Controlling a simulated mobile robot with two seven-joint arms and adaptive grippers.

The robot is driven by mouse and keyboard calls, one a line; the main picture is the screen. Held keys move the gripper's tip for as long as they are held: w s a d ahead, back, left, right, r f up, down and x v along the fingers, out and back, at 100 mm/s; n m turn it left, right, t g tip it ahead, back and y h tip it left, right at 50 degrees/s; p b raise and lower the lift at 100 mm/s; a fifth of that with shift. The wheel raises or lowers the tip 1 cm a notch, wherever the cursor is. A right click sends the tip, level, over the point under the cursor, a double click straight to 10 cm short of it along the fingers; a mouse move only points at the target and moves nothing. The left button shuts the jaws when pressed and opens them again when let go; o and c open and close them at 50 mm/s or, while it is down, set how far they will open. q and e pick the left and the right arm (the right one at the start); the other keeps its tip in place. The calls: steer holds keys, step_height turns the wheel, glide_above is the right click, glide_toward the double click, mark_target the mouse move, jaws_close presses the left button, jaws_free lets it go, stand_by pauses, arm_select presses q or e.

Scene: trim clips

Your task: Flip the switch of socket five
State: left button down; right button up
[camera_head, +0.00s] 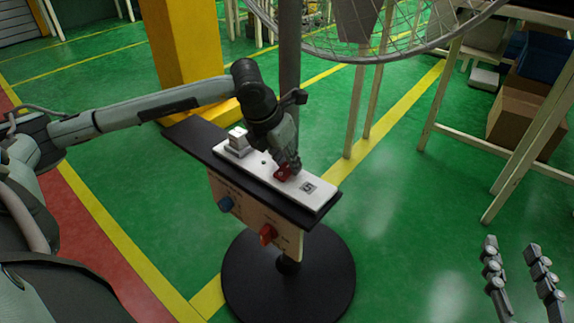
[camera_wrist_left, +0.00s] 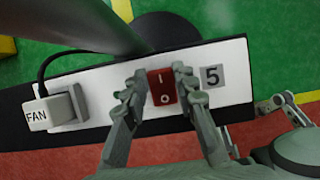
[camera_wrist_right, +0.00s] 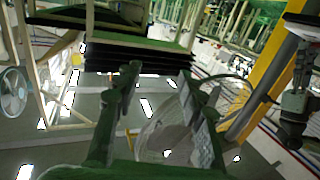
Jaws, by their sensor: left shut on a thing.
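The red rocker switch (camera_wrist_left: 162,87), marked I and O, sits on a white socket strip (camera_wrist_left: 110,85) beside a grey label with the number 5 (camera_wrist_left: 212,76). My left gripper (camera_wrist_left: 160,76) is shut on the switch, with one finger on each side of it. In the head view, the left gripper (camera_head: 287,167) comes down from above onto the red switch (camera_head: 282,174), covering part of it; the label 5 (camera_head: 308,188) shows to its right. My right gripper (camera_head: 518,268) is open and empty at the lower right, well away from the strip.
A white plug marked FAN (camera_wrist_left: 50,108) sits at the strip's left end. A pole and fan cage (camera_head: 385,45) stand behind.

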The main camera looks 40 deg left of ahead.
arm_select(q)
steer(key=shift+a+r+b, duration=0.1)
steer(key=shift+b, duration=0.2)
arm_select(e)
steer(key=r, duration=0.1)
steer(key=a+r+t+y, duration=0.1)
steer(key=r, duration=0.1)
steer(key=r+t, duration=0.1)
steer(key=r, duration=0.1)
steer(key=shift+s+a, duration=0.4)
arm_select(q)
steer(key=c, duration=1.2)
jaws_free()
steer(key=v, duration=1.2)
steer(key=shift+s, duration=0.2)
arm_select(e)
steer(key=shift+f, duration=0.1)
